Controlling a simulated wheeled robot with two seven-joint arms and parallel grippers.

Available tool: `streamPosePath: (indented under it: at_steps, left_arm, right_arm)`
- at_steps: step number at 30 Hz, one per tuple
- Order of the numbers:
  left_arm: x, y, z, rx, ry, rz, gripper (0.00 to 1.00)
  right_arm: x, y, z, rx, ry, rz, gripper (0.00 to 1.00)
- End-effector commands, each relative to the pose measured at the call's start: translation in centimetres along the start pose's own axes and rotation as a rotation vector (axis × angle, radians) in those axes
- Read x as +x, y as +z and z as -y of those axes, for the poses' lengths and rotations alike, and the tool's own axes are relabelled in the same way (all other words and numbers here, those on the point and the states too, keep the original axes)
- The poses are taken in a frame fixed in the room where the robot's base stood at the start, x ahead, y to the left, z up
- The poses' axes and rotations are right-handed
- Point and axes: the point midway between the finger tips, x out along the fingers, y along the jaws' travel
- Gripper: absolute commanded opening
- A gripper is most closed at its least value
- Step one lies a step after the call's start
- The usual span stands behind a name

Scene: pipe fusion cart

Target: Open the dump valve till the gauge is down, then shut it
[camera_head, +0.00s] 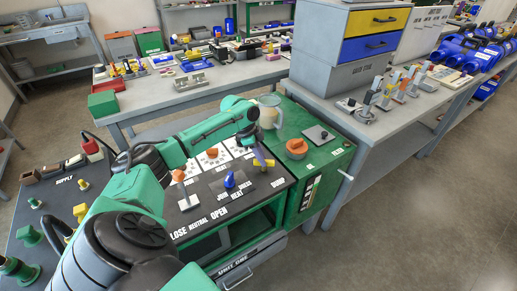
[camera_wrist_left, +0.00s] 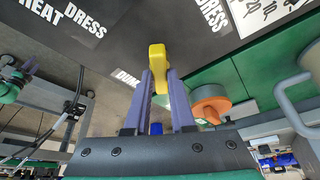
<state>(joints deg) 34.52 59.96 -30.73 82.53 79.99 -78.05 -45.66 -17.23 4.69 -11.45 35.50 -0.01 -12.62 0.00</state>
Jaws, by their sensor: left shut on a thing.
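The yellow dump valve handle (camera_head: 264,163) stands at the right of the cart's black panel, near the DUMP label (camera_head: 278,183). In the left wrist view the yellow handle (camera_wrist_left: 157,58) is between the two fingers of my left gripper (camera_wrist_left: 160,80), which is shut on it. In the head view my left gripper (camera_head: 256,150) reaches over the panel from the left, and my arm hides part of the panel's back. White marked plates (camera_head: 240,148) stand behind; I cannot make out a gauge reading. My right gripper is not in view.
Benches with tools and a drawer cabinet (camera_head: 366,46) stand behind.

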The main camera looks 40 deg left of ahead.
Motion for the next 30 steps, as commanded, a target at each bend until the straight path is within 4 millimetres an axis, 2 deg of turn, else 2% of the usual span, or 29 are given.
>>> streamPosePath:
  at_steps: [8, 18, 30]
  left_arm:
    - [0.5, -0.1, 0.2, 0.243, 0.100, -0.004, 0.00]
    - [0.8, -0.1, 0.5, 0.537, 0.222, -0.003, 0.00]
    - [0.6, -0.2, 0.7, 0.779, 0.324, -0.001, 0.00]
  right_arm:
    - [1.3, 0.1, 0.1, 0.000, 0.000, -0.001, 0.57]
    - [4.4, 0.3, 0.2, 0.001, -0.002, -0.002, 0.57]
    - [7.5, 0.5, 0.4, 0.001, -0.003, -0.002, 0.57]
